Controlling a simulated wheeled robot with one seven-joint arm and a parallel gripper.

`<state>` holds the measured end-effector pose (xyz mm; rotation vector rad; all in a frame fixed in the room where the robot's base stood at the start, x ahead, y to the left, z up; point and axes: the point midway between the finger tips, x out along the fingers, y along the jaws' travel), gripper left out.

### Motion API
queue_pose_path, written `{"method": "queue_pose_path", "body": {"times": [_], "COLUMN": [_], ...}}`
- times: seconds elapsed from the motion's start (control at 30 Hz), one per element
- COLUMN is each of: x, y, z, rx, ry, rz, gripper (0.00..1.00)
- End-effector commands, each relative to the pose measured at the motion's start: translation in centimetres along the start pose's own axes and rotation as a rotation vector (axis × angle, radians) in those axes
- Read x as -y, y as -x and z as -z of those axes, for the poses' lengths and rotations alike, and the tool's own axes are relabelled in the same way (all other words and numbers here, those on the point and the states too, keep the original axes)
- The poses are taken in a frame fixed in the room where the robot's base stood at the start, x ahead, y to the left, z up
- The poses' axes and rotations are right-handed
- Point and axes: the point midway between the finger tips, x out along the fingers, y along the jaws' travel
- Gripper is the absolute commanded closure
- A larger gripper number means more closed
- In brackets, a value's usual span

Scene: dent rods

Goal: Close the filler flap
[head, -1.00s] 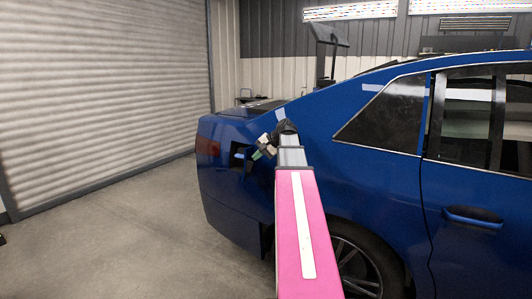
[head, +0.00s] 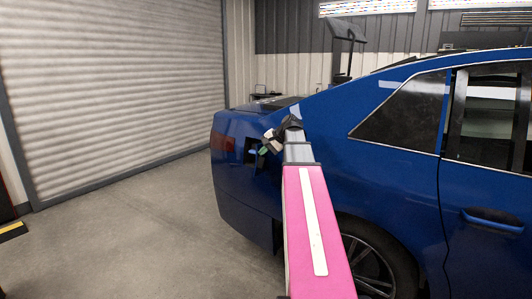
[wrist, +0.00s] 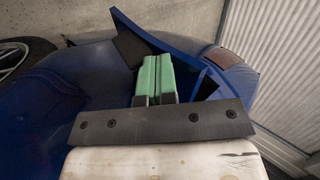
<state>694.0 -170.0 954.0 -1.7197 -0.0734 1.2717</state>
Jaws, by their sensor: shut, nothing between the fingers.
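The blue car's filler opening (head: 250,152) shows as a dark square on the rear side in the head view. My gripper (head: 266,148) is at its right edge, partly covering that area. In the wrist view my gripper (wrist: 155,60) has its two green fingers pressed together with nothing between them. A raised blue panel, which looks like the open filler flap (wrist: 178,42), runs slantwise just beyond and right of the fingertips. Dark recess shows on both sides of the fingers. I cannot tell whether the fingers touch the panel.
The car's rear wheel (head: 368,262) and side door (head: 485,200) are to the right of my arm. A ribbed roller door (head: 110,80) stands on the left. The concrete floor (head: 130,240) between it and the car is clear.

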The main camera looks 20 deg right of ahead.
Motion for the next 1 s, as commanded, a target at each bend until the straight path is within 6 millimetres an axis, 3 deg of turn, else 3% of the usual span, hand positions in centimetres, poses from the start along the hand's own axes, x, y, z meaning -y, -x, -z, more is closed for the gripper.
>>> {"method": "queue_pose_path", "body": {"times": [0.47, 1.0], "x": [4.4, 8.9], "y": [-4.1, -8.9], "z": [-0.1, 3.4], "rx": [-0.273, -0.616], "ry": [-0.292, -0.661], "rz": [-0.076, -0.174], "gripper": [1.00, 1.00]}}
